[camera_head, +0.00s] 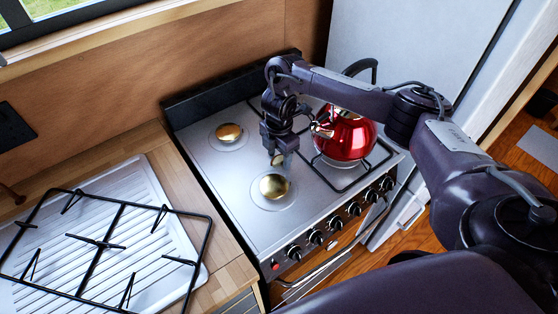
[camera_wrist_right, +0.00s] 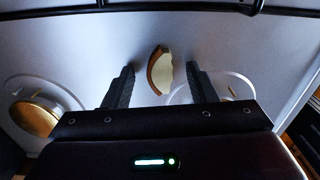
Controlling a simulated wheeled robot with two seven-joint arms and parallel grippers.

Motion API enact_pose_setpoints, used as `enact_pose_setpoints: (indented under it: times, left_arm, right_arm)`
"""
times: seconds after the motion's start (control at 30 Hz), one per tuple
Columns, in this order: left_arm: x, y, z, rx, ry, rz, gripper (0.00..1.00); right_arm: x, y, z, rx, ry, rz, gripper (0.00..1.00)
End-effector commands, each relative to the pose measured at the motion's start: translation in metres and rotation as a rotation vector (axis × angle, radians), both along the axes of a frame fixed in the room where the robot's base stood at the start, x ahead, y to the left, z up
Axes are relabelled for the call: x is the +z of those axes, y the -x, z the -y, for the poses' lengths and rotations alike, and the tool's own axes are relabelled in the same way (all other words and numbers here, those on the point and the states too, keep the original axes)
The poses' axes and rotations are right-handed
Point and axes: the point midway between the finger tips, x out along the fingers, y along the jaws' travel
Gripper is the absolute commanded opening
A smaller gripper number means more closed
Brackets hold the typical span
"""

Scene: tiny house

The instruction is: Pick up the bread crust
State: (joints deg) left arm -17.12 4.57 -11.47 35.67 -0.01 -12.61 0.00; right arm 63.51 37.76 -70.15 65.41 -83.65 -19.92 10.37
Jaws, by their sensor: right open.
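The bread crust (camera_wrist_right: 158,70) is a small curved piece with a brown edge and a pale inside. It lies on the stove top, between and a little beyond the fingertips in the right wrist view. In the head view, the crust (camera_head: 278,160) is a small tan patch, mostly hidden by my right gripper (camera_head: 280,152). My right gripper (camera_wrist_right: 161,80) is open, its two black fingers apart and pointing down at the stove top, with nothing held. I cannot tell the exact height of the fingertips above the surface. My left gripper is not in view.
The stove (camera_head: 205,165) has bare brass burner caps (camera_head: 229,132) (camera_head: 274,186) close to the crust. A red kettle (camera_head: 347,137) stands on the right grate, beside my right forearm. A loose black grate (camera_head: 121,205) lies over the white drainer (camera_head: 140,180) at left.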

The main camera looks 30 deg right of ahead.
Motion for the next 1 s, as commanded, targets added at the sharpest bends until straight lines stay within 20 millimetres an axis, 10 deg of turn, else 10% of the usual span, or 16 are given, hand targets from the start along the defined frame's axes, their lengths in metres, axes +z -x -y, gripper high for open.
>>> enact_pose_setpoints:
  times: [0.43, 1.0]
  left_arm:
    - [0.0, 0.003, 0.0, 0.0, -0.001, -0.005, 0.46]
    - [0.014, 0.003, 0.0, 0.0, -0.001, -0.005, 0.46]
  right_arm:
    - [0.0, 0.0, 0.0, 0.0, 0.0, 0.0, 0.04]
    - [0.03, -0.001, 0.0, 0.002, 0.001, 0.004, 0.04]
